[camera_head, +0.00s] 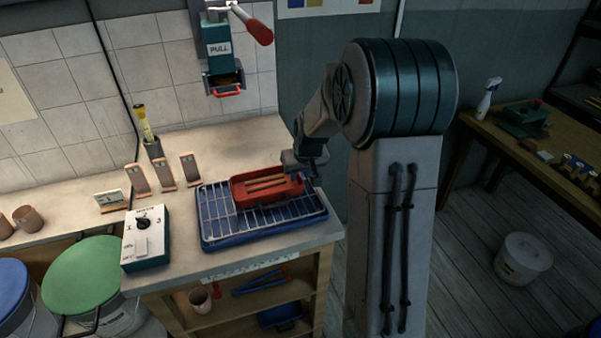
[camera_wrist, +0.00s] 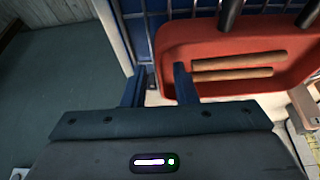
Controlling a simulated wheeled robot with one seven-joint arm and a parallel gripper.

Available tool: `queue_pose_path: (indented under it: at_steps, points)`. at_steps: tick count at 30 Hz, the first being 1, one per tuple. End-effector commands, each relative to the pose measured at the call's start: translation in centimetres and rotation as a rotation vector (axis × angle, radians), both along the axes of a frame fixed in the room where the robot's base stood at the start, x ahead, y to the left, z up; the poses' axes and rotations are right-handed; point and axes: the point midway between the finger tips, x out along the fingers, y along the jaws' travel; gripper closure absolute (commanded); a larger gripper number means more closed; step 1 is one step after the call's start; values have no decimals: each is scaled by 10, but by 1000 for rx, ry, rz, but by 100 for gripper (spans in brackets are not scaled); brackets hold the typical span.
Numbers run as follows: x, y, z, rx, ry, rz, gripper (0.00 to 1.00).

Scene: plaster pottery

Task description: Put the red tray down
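The red tray (camera_head: 239,190) is over the blue wire rack (camera_head: 216,235) on the counter and appears to rest on it. Two brown sticks (camera_head: 266,184) lie in the tray. In the wrist view the red tray (camera_wrist: 210,38) fills the upper right, with the sticks (camera_wrist: 238,65) inside. My gripper (camera_head: 309,172) is at the tray's right end. In the wrist view its fingers (camera_wrist: 160,72) stand apart, one outside the tray's edge and one over its inside, with a gap between them. Contact with the tray wall is not clear.
A control box with a knob (camera_head: 147,240) stands left of the rack. Several upright pieces (camera_head: 165,174) stand behind it. A wall dispenser with a red lever (camera_head: 219,55) hangs above. The counter behind the rack (camera_head: 235,147) is clear.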

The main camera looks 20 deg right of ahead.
Motion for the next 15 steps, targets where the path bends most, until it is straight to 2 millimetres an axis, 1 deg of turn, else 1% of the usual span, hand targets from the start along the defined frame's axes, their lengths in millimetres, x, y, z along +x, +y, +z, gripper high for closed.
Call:
queue_pose_path:
  at_steps: [6,10,13,15]
  points:
    - [0,0,1,0,0,0,74]
    - [-1,0,7,-1,-2,0,74]
    - [-5,0,18,-1,-4,0,74]
    - [-10,0,30,-1,-5,0,74]
